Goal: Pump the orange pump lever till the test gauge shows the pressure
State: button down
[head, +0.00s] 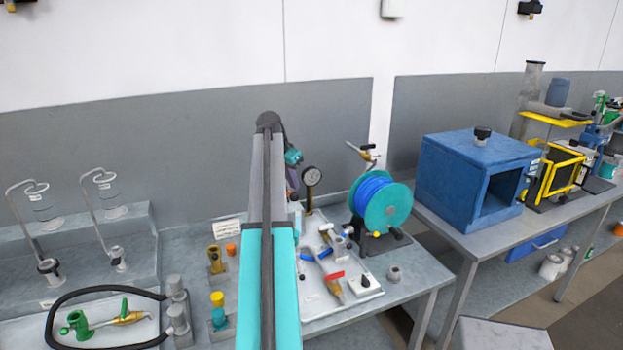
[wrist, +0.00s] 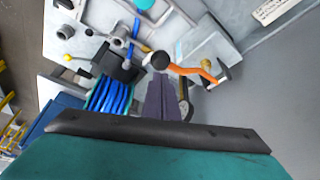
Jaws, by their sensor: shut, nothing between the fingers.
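The orange pump lever (wrist: 195,71) shows in the wrist view as a wavy bar with a black ball knob (wrist: 160,60) at its left end. In the head view my arm hides the lever. My gripper (wrist: 160,83) is shut and empty, its fingertips close to the knob; I cannot tell whether they touch it. In the head view my gripper (head: 292,172) is partly hidden behind my arm. The round test gauge (head: 312,176) stands just right of it, with a white dial too small to read. A gauge edge (wrist: 186,110) shows beside my fingers in the wrist view.
A teal reel of blue hose (head: 380,196) stands right of the gauge. A white tray (head: 362,299) with valves and fittings lies in front. A blue box (head: 466,182) stands on the right table. Brass and yellow-capped fittings (head: 217,300) stand left of my arm.

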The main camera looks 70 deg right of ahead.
aim_at(292, 196)
jog(key=shift+f, duration=0.2)
jog(key=shift+s+a+f+b, duration=0.15)
jog(key=shift+f+b, duration=0.2)
jog(key=shift+f, duration=0.45)
jog(key=shift+a+f+b, duration=0.15)
jog(key=shift+f+b, duration=0.2)
jog(key=shift+f, duration=0.4)
jog(key=shift+f+b, duration=0.65)
jog(key=shift+f, duration=1)
jog(key=r+p, duration=0.1)
jog(key=r, duration=0.1)
jog(key=r+p, duration=0.1)
jog(key=r, duration=0.1)
jog(key=d+r+p, duration=0.1)
jog(key=r, duration=0.1)
jog(key=shift+w+r, duration=0.2)
jog(key=shift+w, duration=0.05)
jog(key=a+r+p, duration=0.3)
jog(key=a+r, duration=0.2)
jog(key=a, duration=0.3)
jog(key=shift+w, duration=0.1)
